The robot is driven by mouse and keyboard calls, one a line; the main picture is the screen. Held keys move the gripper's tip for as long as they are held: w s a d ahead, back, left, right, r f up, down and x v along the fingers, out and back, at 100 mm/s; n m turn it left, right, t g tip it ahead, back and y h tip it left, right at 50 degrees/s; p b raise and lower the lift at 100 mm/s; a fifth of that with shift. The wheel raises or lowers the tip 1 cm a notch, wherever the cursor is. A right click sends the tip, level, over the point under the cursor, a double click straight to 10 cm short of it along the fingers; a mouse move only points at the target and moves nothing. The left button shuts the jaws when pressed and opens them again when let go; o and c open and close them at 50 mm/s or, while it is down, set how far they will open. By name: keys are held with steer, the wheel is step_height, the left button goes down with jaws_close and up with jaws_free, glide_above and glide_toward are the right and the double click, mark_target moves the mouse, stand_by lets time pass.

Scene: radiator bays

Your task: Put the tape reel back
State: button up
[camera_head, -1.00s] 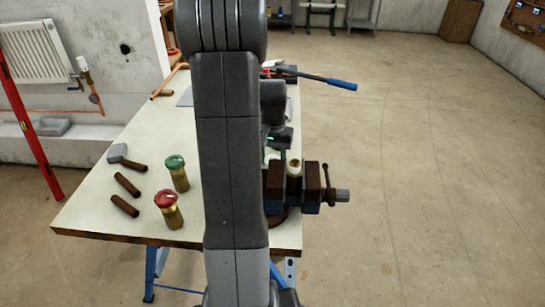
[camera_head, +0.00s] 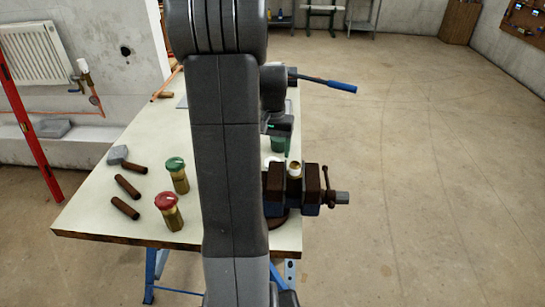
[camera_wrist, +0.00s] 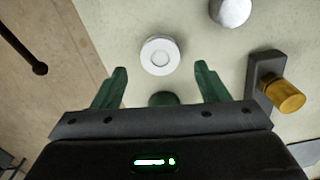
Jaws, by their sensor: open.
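The white tape reel (camera_wrist: 160,56) lies flat on the pale bench top in the wrist view, with a small round centre. My gripper (camera_wrist: 160,78) is open, its two green fingers on either side of the picture's middle and the reel showing just beyond them. Nothing is held between the fingertips. In the head view my gripper (camera_head: 281,144) is over the bench, partly hidden behind my arm. A white patch just below it may be the reel, but my arm and the vise cover most of it. A dark green rounded thing (camera_wrist: 163,99) shows between the finger bases.
The vise (camera_head: 310,188) at the bench's right edge holds a brass fitting with a white top. Red-capped (camera_head: 168,211) and green-capped (camera_head: 177,175) brass pieces stand at left. A blue-handled tool (camera_head: 341,85) overhangs the right side. A brass cylinder (camera_wrist: 288,96) juts from a grey block.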

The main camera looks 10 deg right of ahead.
step_height(320, 180, up, 8)
steer(key=shift+f, duration=0.2)
steer(key=shift+o, duration=0.2)
stand_by(1.0)
